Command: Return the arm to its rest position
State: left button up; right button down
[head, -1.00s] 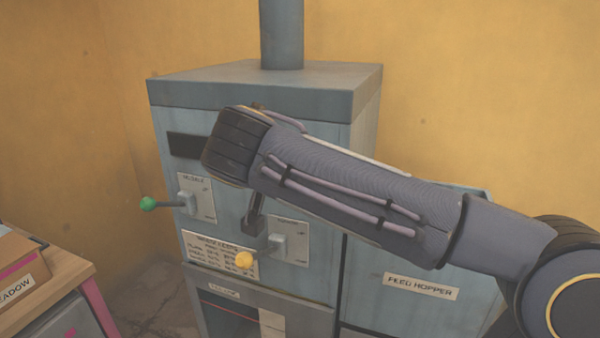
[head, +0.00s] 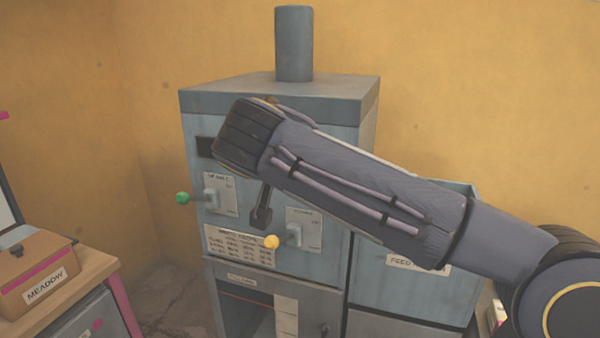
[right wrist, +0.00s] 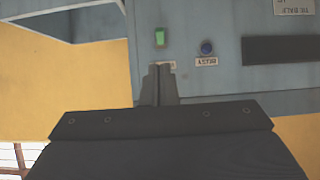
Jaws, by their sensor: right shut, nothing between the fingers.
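My right arm reaches in from the right across the front of the blue-grey press (head: 290,108) in the head view. Its gripper (head: 262,220) hangs below the wrist, in front of the press, between the green-knobbed lever (head: 183,198) and the yellow-knobbed lever (head: 272,242). In the right wrist view the gripper (right wrist: 159,70) is shut, with nothing between its fingers. My left gripper is not in view.
A feed hopper (head: 385,295) stands right of the press, partly behind my arm. At the lower left, a wooden table (head: 95,270) holds a cardboard box (head: 35,262) labelled MEADOW. Floor shows between the table and the press. Yellow walls stand behind.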

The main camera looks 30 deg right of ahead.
jog(key=shift+d+f, duration=0.1)
jog(key=shift+d, duration=0.05)
jog(key=s+f+n+g+y, duration=0.1)
jog(key=s+f+n+y, duration=0.2)
jog(key=s+f, duration=0.4)
jog(key=s+f+n+g+y, duration=0.1)
jog(key=s+f+n+y, duration=0.3)
jog(key=f, duration=0.6)
jog(key=s+a+f+n+y, duration=0.1)
jog(key=s+a+f+y, duration=0.4)
jog(key=s+f, duration=0.5)
jog(key=a, duration=0.2)
jog(key=shift+s+a+y+p, duration=0.2)
jog(key=shift+a+y+p, duration=0.1)
jog(key=shift+a+p, duration=0.1)
